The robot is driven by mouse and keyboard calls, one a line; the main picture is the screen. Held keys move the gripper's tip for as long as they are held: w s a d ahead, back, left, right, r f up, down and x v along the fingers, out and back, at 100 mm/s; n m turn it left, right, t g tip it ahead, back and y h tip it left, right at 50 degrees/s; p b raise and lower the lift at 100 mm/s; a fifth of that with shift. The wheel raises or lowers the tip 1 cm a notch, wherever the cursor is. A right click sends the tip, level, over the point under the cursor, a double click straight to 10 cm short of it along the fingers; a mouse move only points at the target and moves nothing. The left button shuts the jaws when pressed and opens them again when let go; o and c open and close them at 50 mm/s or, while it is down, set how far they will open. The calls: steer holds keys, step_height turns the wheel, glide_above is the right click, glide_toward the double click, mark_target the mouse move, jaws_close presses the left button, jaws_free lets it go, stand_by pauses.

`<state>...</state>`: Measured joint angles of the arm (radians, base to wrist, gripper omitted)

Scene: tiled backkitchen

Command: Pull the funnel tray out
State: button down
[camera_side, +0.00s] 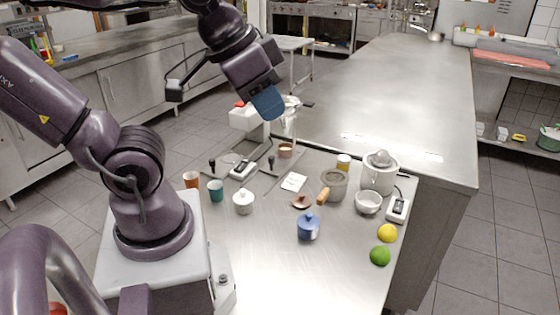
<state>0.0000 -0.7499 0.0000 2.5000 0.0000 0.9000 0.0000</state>
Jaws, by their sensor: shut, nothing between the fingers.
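My gripper (268,104) hangs above the far side of the metal worktop (262,262), its blue fingers pointing down. It is shut and empty, and appears apart from everything below it. I cannot clearly pick out a funnel tray. A white appliance (243,119) with a red part stands behind and left of the fingers, and a clear upright part just below right is hard to make out. Below them, a brown cup (285,150) stands near thin metal frames with black knobs (271,162).
A white scale (243,169), teal cup (215,190), white lidded pot (243,202) and blue lidded pot (308,227) stand in the middle. The front is clear.

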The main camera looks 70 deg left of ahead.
steer(key=c, duration=1.4)
jaws_free()
steer(key=shift+f, duration=0.15)
steer(key=o, duration=0.4)
steer(key=w+a+f+n+g, duration=0.2)
steer(key=w+a+f+g, duration=0.1)
steer(key=a+f, duration=0.2)
steer(key=shift+w+f+n, duration=0.4)
steer(key=n+g+y, duration=0.3)
steer(key=n+y, duration=0.2)
steer(key=n, duration=1)
glide_toward(271, 157)
steer(key=shift+h, duration=0.3)
steer(key=x, duration=0.9)
steer(key=shift+a+f, duration=0.1)
steer(key=shift+a, duration=0.2)
jaws_close()
